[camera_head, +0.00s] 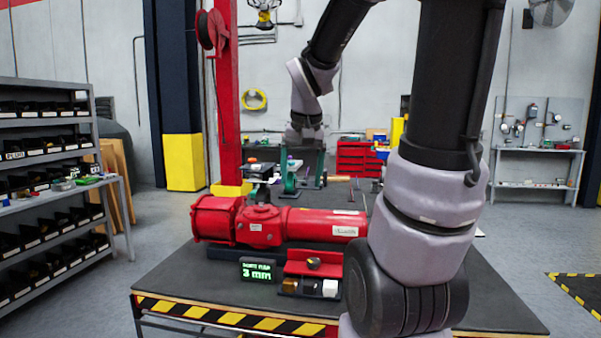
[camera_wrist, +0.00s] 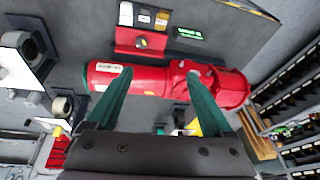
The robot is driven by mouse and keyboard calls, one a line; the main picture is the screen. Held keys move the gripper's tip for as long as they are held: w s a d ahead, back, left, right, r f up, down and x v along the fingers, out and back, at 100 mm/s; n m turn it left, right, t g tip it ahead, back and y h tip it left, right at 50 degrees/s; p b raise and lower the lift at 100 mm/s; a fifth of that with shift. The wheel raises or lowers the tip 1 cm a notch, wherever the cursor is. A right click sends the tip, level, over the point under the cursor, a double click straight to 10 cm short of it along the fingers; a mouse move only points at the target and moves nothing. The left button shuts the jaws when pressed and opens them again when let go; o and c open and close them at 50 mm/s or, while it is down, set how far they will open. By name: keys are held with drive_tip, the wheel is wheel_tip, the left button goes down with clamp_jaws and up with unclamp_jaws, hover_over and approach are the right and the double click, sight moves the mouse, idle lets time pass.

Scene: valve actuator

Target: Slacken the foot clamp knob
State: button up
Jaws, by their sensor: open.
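A small dark knob with an orange-yellow mark (camera_head: 314,263) sits on a red block (camera_head: 300,268) at the front of the bench; I cannot tell for sure that this is the foot clamp knob. In the wrist view the knob (camera_wrist: 141,42) is at the top, beyond the fingertips. The red valve actuator (camera_head: 330,224) lies across the bench behind the block. My gripper (camera_head: 303,180) is open and empty, pointing down behind the actuator. In the wrist view its green fingers (camera_wrist: 160,74) are spread, with the red actuator body (camera_wrist: 150,80) showing between and beyond them.
Dark brackets with round parts (camera_wrist: 28,50) show at left in the wrist view. A red post (camera_head: 228,100) rises behind the bench. The bench's front left is bare.

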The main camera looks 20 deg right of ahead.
drive_tip(key=shift+s+a+r, duration=0.35)
drive_tip(key=shift+s+r, duration=0.15)
drive_tip(key=shift+s, duration=0.05)
drive_tip(key=shift+c, duration=1.4)
drive_tip(key=m+g, duration=0.4)
drive_tip(key=m, duration=0.3)
hover_over(314, 260)
wheel_tip(314, 260, down, 20)
drive_tip(key=shift+y, duration=0.4)
wheel_tip(314, 260, down, 10)
drive_tip(key=shift+a, duration=0.1)
clamp_jaws()
